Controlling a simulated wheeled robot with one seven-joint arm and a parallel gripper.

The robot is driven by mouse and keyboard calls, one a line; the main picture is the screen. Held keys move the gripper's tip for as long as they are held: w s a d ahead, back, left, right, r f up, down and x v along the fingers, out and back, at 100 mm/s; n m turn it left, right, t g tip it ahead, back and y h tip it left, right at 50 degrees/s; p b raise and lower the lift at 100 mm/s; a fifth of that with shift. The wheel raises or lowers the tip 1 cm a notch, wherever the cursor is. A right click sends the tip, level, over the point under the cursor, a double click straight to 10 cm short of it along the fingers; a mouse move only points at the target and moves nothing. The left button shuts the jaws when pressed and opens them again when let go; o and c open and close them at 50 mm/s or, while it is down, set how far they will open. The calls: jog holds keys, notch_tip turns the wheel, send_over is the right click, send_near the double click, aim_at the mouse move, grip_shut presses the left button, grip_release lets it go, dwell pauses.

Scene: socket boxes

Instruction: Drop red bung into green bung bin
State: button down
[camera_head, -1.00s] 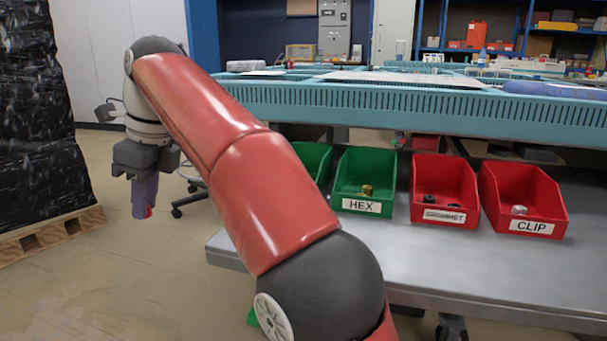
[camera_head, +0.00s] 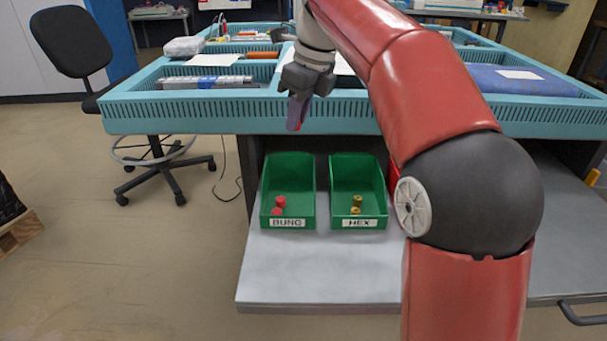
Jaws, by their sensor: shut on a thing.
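The green bung bin (camera_head: 288,170) stands on the grey lower shelf, with a white BUNG label on its front. Red bungs (camera_head: 278,206) lie inside it. My gripper (camera_head: 297,122) points down above and behind the bin, in front of the blue-green upper tray's edge. Its purple fingers are shut on a red bung; only a little red shows at them, and the bung is mostly hidden. The gripper is clear of the bin.
A green HEX bin (camera_head: 357,172) with brass pieces stands to the right of the bung bin. The blue-green upper tray (camera_head: 210,112) overhangs behind the bins. A black chair (camera_head: 72,45) stands at the left. The grey shelf (camera_head: 300,265) is clear in front.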

notch_tip(320, 180, down, 6)
jog(key=shift+r+b, duration=0.1)
jog(key=shift+b, duration=0.8)
jog(key=c, duration=1.2)
grip_release()
jog(key=shift+c, duration=0.2)
jog(key=p+v, duration=0.1)
jog(key=v, duration=0.6)
jog(key=shift+r+p, duration=0.35)
jog(key=shift+r, duration=0.05)
